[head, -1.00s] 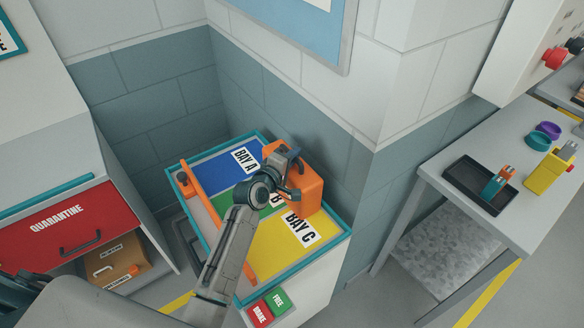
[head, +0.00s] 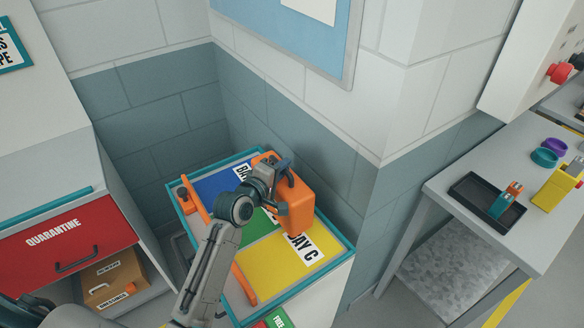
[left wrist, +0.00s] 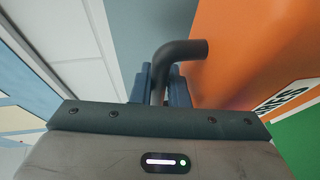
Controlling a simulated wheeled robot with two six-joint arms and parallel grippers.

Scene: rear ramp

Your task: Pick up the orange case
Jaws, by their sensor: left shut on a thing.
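The orange case (head: 295,208) is over the coloured bay panel, and it covers part of the bay labels. My left gripper (head: 284,178) is at the top of the case, shut on its dark handle. In the left wrist view the fingers (left wrist: 165,88) close around the dark bent handle (left wrist: 182,52). The orange side of the case (left wrist: 255,45) fills the upper right there. Whether the case's underside touches the panel is hard to tell. My right gripper is not in view.
The teal-rimmed bay panel (head: 345,252) has blue, green and yellow areas and an orange bar (head: 195,207) along its left. Walls stand close behind it. A red quarantine drawer (head: 65,235) is at left. A grey table (head: 450,185) at right holds a black tray (head: 475,195).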

